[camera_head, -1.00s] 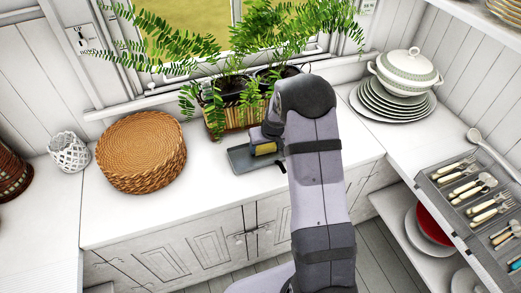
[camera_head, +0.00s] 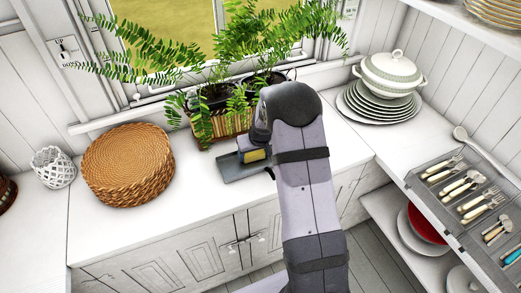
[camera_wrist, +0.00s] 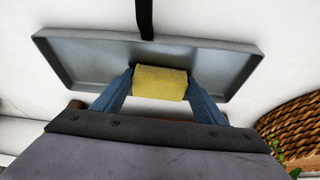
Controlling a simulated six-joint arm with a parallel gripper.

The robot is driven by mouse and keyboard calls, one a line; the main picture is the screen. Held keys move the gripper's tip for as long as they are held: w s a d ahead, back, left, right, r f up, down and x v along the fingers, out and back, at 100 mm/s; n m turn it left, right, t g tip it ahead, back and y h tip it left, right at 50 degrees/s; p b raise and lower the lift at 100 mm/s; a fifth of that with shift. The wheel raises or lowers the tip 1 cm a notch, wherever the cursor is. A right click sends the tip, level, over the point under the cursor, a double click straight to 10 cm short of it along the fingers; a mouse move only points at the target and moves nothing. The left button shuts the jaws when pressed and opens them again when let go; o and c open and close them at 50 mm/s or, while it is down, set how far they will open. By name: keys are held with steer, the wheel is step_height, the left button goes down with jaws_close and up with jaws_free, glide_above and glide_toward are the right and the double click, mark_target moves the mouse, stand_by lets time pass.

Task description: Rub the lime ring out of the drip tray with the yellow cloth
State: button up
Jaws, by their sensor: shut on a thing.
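The yellow cloth (camera_wrist: 160,83) is a small folded pad held between the two blue fingers of my gripper (camera_wrist: 160,88), which is shut on it. It also shows in the head view (camera_head: 254,155), partly hidden by my arm. The grey drip tray (camera_wrist: 95,58) is shallow and rectangular and lies on the white counter; its left part shows in the head view (camera_head: 232,170). The cloth is over the tray, near its long edge on my side in the wrist view. I cannot tell whether it touches the tray floor. I see no clear lime ring on the visible floor.
A potted fern in a striped planter (camera_head: 225,127) stands right behind the tray. A round wicker stack (camera_head: 128,165) is to the left, and it shows at the lower right of the wrist view (camera_wrist: 292,130). Stacked plates (camera_head: 378,108) with a tureen (camera_head: 390,72) stand to the right.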

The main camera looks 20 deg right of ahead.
mark_target(246, 157)
steer(key=a+p, duration=0.1)
steer(key=a, duration=0.2)
steer(key=shift+a, duration=0.15)
steer(key=shift+r+p, duration=2.75)
steer(key=shift+r, duration=1.3)
